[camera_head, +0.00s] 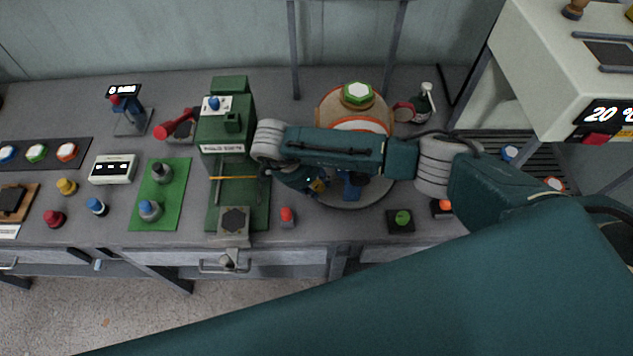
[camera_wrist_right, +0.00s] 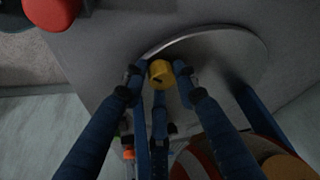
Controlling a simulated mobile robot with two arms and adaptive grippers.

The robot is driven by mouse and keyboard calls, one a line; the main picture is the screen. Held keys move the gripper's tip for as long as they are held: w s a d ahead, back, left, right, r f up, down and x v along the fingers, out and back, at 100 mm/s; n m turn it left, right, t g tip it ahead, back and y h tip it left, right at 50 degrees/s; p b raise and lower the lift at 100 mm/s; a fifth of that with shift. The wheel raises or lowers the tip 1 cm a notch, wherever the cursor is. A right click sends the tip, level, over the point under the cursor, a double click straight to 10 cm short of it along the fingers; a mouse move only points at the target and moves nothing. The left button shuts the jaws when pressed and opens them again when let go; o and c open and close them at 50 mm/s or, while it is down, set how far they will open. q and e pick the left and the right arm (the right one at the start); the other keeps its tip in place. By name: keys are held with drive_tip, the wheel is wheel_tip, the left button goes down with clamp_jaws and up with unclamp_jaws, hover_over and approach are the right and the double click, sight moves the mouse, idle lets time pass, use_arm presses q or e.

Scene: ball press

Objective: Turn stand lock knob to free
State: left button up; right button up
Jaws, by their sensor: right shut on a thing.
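My right gripper (camera_wrist_right: 160,78) is shut on a yellow knob (camera_wrist_right: 160,71), which sits between its blue fingers in the right wrist view. The knob has a dark mark on its face. It lies in front of the round grey plate (camera_wrist_right: 225,45) of the stand. In the head view my right gripper (camera_head: 312,183) is low beside the blue part of the stand (camera_head: 353,187). My arm hides much of the stand there. A brown and white round body with a green hexagonal cap (camera_head: 357,94) rises behind my arm. My left gripper is not in view.
A green press (camera_head: 225,130) stands just left of my gripper. A red-topped button (camera_head: 287,217) and a black box with a green dial (camera_head: 401,219) are near the front edge. A dark bottle (camera_head: 423,103) stands behind. The bench's left side holds several small items.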

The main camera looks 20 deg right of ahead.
drive_tip(key=shift+w+d+r+n+t+b, duration=0.15)
drive_tip(key=shift+w+d+n+t+b, duration=0.2)
drive_tip(key=shift+n+b, duration=0.35)
drive_tip(key=n+t+b, duration=0.1)
drive_tip(key=n+b, duration=0.1)
drive_tip(key=shift+n+y+b, duration=0.3)
drive_tip(key=shift+n+b, duration=0.1)
drive_tip(key=shift+s+n+t+y+b, duration=0.15)
drive_tip(key=shift+n+t+y+b, duration=0.15)
drive_tip(key=shift+n+b, duration=0.8)
drive_tip(key=shift+r+b, duration=0.15)
drive_tip(key=shift+b, duration=0.25)
drive_tip(key=o, duration=1.1)
drive_tip(key=shift+s, duration=0.1)
